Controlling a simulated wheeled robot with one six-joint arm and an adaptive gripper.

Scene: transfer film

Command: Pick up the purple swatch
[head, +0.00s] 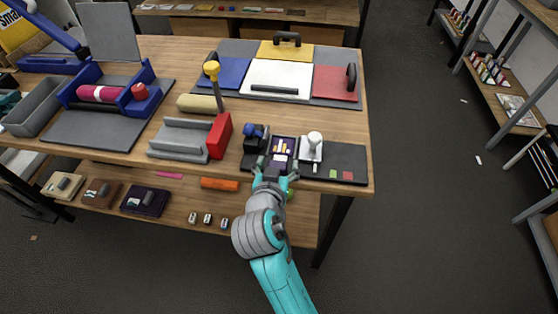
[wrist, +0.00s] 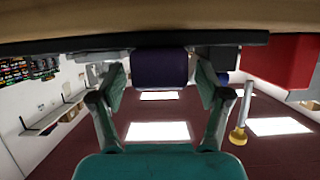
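My gripper (head: 275,173) is at the front edge of the workbench, with its fingers apart. In the wrist view, which looks upside down, a dark purple piece (wrist: 160,68) sits between the two open fingers (wrist: 161,88). It appears to have a small gap on each side. In the head view, a dark purple panel (head: 293,144) with small pale and orange pieces on it lies just beyond the fingertips. I cannot tell whether both are the purple swatch. Small green (head: 333,174) and red (head: 347,175) swatches lie on the dark mat (head: 352,155) to the right.
A dark blue-topped tool (head: 254,136) stands left of the panel and a white-handled one (head: 313,142) stands right. A red block (head: 219,136) is farther left; it also shows in the wrist view (wrist: 283,60). A lower shelf (head: 300,212) runs under the bench.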

